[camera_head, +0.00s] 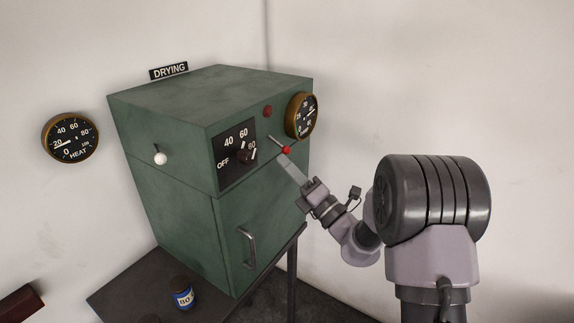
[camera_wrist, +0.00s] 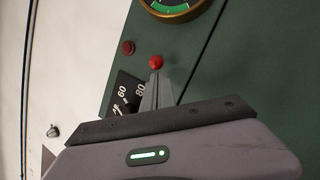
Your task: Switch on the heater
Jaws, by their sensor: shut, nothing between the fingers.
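A green cabinet (camera_head: 165,200) labelled DRYING stands on a dark table. Its front has a black dial plate (camera_head: 226,172) marked OFF, 40, 60 and 80, with a dark knob (camera_head: 245,157); the knob's setting is unclear. Right of it a lever with a red ball tip (camera_head: 286,150) slants down to the right. A white-tipped lever (camera_head: 160,158) is on the left side. My gripper (camera_head: 284,160) is shut and empty, its tips by the red ball. In the wrist view the red ball (camera_wrist: 156,62) shows just beyond the fingertips (camera_wrist: 157,80); contact cannot be told.
A dark red lamp (camera_head: 267,111) and a round gauge (camera_head: 301,116) are above the lever. A HEAT gauge (camera_head: 70,138) hangs on the left wall. A door handle (camera_head: 247,247) juts out below. A small jar (camera_head: 182,293) stands on the table (camera_head: 125,298).

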